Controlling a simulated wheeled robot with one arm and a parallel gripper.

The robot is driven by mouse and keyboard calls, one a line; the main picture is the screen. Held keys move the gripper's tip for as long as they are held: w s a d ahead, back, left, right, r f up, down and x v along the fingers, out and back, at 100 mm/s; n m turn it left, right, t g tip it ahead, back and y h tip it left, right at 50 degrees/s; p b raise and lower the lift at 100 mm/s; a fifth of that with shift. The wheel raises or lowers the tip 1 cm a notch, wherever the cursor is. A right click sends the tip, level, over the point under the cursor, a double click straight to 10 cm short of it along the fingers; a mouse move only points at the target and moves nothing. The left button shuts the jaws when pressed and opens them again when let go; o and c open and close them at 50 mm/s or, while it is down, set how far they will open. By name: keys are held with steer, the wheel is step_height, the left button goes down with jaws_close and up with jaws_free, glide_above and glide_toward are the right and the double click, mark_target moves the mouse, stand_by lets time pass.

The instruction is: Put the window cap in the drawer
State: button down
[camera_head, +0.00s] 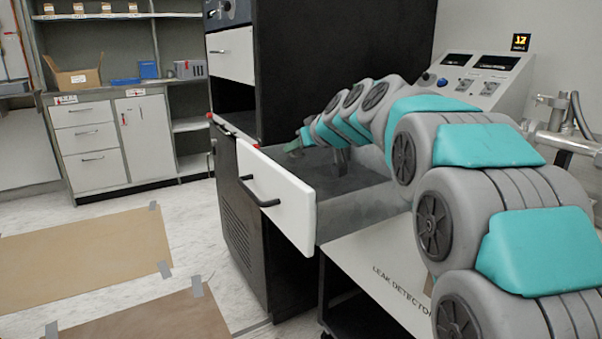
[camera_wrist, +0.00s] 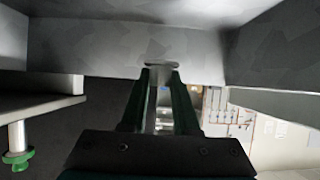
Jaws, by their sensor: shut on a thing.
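The drawer (camera_head: 288,202) is pulled out of the dark cabinet, with a white front, a black handle and a grey metal inside. My arm reaches in from the right, and my gripper (camera_head: 292,148) is over the open drawer, near its front left part. In the wrist view the green fingers of my gripper (camera_wrist: 162,72) are close together. A small grey, rounded, flat piece, apparently the window cap (camera_wrist: 162,64), shows at their tips. Most of it is hidden by the fingers. I cannot tell whether it touches the drawer floor. The cap is too small to make out in the head view.
The dark cabinet (camera_head: 345,40) rises behind the drawer. A leak detector cart (camera_head: 375,265) stands close on the right, with a control panel (camera_head: 478,80) behind my arm. A counter (camera_head: 115,140) with a cardboard box (camera_head: 78,78) is at the back left. Open floor lies at left.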

mark_target(297, 168)
steer(key=shift+f, duration=2.9)
steer(key=shift+f+b, duration=0.15)
steer(key=shift+b, duration=0.2)
steer(key=c, duration=0.7)
jaws_free()
steer(key=shift+o, duration=0.2)
steer(key=shift+s+r, duration=0.1)
steer(key=shift+r, duration=0.15)
steer(key=v, duration=0.7)
steer(key=shift+s+d, duration=0.1)
steer(key=shift+d, duration=0.05)
